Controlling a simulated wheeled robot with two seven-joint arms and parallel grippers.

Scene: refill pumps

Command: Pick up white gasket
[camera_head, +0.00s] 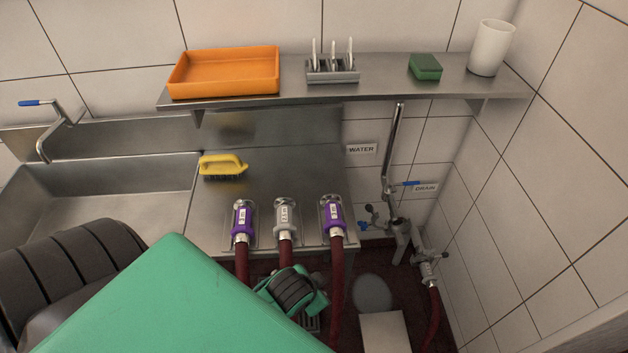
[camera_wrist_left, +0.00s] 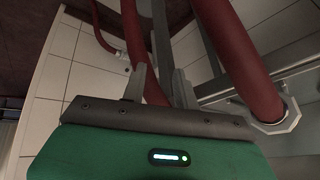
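I cannot make out a white gasket in either view. My left gripper (camera_wrist_left: 161,80) shows in the left wrist view with its two fingers apart and nothing seen held between them. Dark red hoses run close behind and beside the fingers there. In the head view my green left arm reaches in from the lower left, low in front of the hoses, and its fingertips are hidden. My right gripper is in neither view.
A steel counter holds two purple couplings (camera_head: 243,219) (camera_head: 333,216), a grey coupling (camera_head: 285,219) and a yellow brush (camera_head: 222,166). The shelf (camera_head: 390,85) above carries an orange tray (camera_head: 224,72), a grey rack (camera_head: 332,72), a green sponge (camera_head: 425,67) and a white cup (camera_head: 491,48).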

